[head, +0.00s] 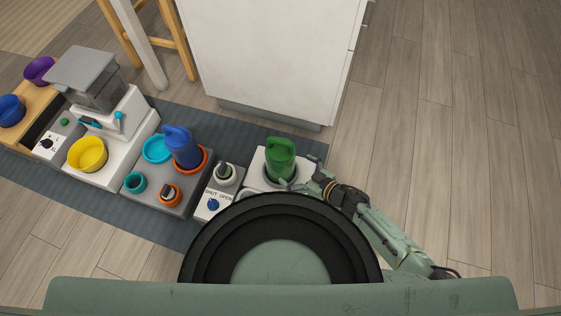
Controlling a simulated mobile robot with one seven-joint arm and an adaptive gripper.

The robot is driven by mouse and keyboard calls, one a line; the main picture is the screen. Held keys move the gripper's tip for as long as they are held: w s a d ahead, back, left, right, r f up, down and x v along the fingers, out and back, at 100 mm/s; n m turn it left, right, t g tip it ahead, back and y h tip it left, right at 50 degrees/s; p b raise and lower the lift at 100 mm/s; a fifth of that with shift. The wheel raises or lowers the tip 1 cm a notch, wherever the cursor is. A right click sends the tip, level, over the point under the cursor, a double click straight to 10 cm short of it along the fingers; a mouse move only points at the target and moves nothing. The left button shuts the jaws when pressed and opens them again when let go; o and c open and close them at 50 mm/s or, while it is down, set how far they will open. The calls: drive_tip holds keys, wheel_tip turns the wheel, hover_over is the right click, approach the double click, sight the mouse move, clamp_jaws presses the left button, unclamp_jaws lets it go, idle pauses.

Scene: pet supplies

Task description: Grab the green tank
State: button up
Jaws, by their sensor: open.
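The green tank (281,158) stands upright on a white base at the right end of the row of pet supplies. Its lower part sits in a dark round seat. My gripper (300,184) is open, low beside the tank on its right and near side. From this view I cannot tell whether a finger touches the tank. My arm reaches in from the lower right.
Left of the tank stand a shut/open valve box (212,203), a grey stand with a blue tank (182,148) and small cups, and a feeder with a yellow bowl (87,154). A white cabinet (272,60) stands behind. Floor at right is clear.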

drive_tip(key=x, duration=0.4)
drive_tip(key=b+x, duration=0.1)
drive_tip(key=x, duration=0.2)
drive_tip(key=shift+a+f, duration=0.35)
drive_tip(key=shift+f, duration=0.05)
drive_tip(key=shift+c, duration=0.6)
drive_tip(key=c, duration=1.7)
drive_tip(key=shift+w+r, duration=0.1)
drive_tip(key=shift+r, duration=0.15)
